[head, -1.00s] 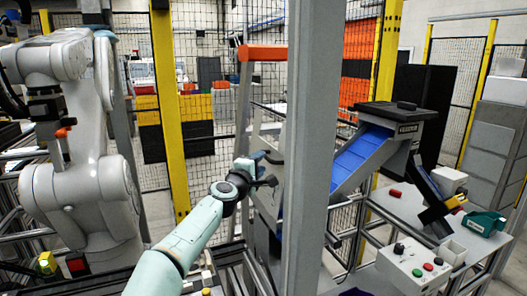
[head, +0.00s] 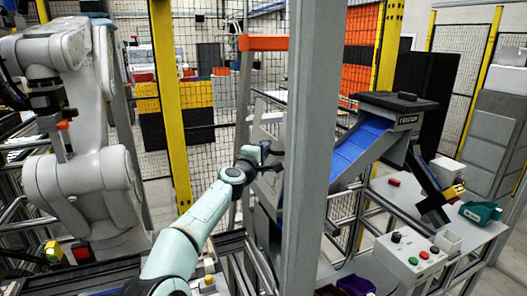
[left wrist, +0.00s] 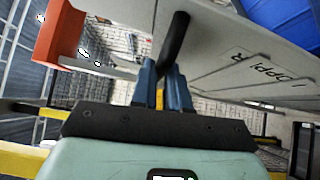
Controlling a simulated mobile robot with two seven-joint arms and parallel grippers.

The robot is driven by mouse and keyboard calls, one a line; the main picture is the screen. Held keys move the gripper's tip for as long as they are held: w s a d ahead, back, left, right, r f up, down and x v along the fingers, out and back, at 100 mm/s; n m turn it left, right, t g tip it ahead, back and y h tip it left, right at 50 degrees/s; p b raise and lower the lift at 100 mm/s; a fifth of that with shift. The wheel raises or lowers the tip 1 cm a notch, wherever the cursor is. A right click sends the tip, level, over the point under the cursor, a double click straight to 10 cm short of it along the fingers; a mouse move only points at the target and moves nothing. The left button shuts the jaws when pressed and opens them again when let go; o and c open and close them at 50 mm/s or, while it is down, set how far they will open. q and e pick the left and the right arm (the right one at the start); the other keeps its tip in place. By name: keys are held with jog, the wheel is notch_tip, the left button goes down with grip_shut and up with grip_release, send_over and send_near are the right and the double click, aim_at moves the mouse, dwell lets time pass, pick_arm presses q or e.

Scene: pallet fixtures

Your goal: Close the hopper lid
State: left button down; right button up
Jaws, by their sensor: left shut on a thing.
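My left gripper (head: 268,158) reaches in from the lower left and is partly behind the grey post in the head view. In the left wrist view its blue fingers (left wrist: 163,82) are shut on a black bar handle (left wrist: 177,38). The handle stands out from a pale grey panel (left wrist: 225,60) with dark lettering, which looks like the hopper lid. The panel is tilted, and its edge and hinge are hard to make out. In the head view a grey panel (head: 266,118) shows near the gripper, mostly hidden by the post. My right gripper is not in view.
A thick grey post (head: 309,150) stands close to the gripper. A blue conveyor (head: 360,146) slopes up on its right. A control box (head: 411,257) stands on the bench at the right. A grey robot arm (head: 85,190) stands at the left. An orange-topped frame (head: 263,43) stands behind.

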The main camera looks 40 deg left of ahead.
pick_arm(q)
jog(key=shift+w+d+r, duration=0.2)
jog(key=shift+w+d, duration=0.05)
jog(key=shift+w, duration=0.2)
jog(key=w+d+f+p, duration=0.1)
jog(key=w+d+p, duration=0.1)
jog(key=w+d, duration=0.3)
jog(key=shift+w+f, duration=0.2)
jog(key=shift+w, duration=1.85)
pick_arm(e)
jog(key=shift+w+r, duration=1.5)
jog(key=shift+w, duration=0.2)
pick_arm(q)
jog(key=c, duration=1.3)
grip_release()
jog(key=shift+w, duration=0.1)
jog(key=shift+o, duration=0.9)
jog(key=shift+w, duration=0.15)
jog(key=shift+w+f, duration=0.1)
jog(key=shift+f, duration=0.1)
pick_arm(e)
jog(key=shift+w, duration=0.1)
pick_arm(q)
jog(key=shift+f, duration=0.15)
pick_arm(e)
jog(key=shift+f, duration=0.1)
